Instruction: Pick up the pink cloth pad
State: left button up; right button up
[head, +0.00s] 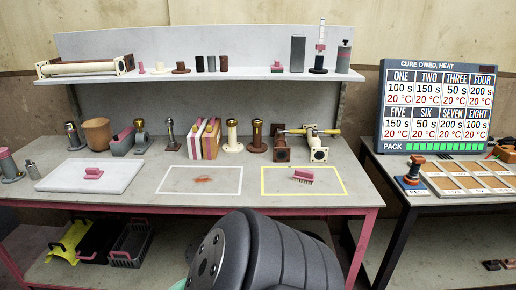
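A small pink block-like pad (93,173) lies on a pale slab (62,181) at the left of the table; it looks like the pink cloth pad. A second pink piece (304,174), with dark bristle-like marks along its lower edge, lies inside a yellow outline at the right of the table. Neither gripper shows in the head view. A dark rounded part of my own body fills the bottom middle and hides the table's front edge there.
A white outline with a reddish smear (202,179) lies between them. A shelf (200,75) hangs above. A side table at right holds a framed tray (470,178) and a display board (437,106).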

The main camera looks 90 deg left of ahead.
aim_at(92, 173)
jog(key=u, duration=4)
